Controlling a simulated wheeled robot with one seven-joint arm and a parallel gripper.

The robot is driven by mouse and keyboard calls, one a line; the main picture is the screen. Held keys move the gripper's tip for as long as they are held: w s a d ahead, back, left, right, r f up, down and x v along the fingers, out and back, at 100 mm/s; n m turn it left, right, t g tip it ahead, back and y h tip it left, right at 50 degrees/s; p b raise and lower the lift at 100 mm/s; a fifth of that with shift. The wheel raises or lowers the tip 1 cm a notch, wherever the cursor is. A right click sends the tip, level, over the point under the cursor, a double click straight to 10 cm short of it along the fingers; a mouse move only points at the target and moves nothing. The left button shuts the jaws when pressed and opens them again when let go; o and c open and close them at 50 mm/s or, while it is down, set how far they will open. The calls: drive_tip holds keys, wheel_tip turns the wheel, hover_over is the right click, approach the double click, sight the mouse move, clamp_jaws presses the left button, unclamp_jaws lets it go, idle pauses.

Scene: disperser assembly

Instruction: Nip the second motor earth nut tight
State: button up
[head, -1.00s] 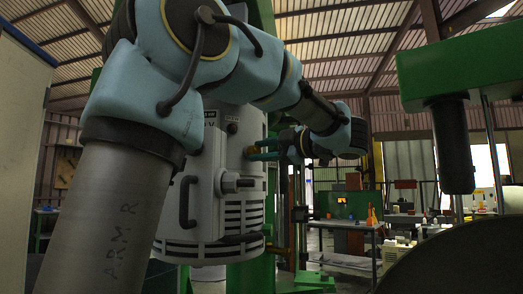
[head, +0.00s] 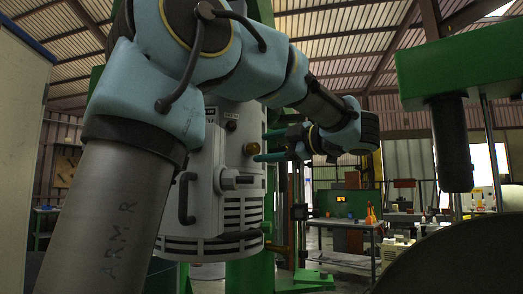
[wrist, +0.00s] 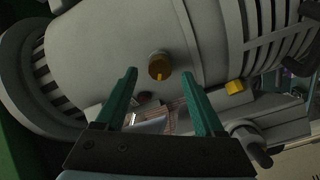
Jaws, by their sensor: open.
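The grey motor housing (head: 206,170) stands upright in the head view and fills much of the wrist view (wrist: 110,60). A round brass-coloured fitting (wrist: 159,66) sits on its face, ahead of and between my fingertips in the wrist view. A small yellow block-like fitting (wrist: 235,87) is to its right. I cannot tell for sure which fitting is the second earth nut. My gripper (head: 264,146) has two teal fingers, apart and empty, at the housing's right side. In the wrist view my gripper (wrist: 158,78) is open, with nothing between the fingers touching them.
A grey cylindrical stub (wrist: 245,130) projects near the right finger in the wrist view. A black handle (head: 186,198) and vent slots are on the housing. A green machine (head: 465,70) stands at the right. A workbench (head: 345,224) is farther back.

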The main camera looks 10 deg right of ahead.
drive_tip(key=b+v, duration=0.1)
drive_tip(key=v, duration=0.7)
drive_tip(key=shift+s+d, duration=0.2)
drive_tip(key=shift+s, duration=0.05)
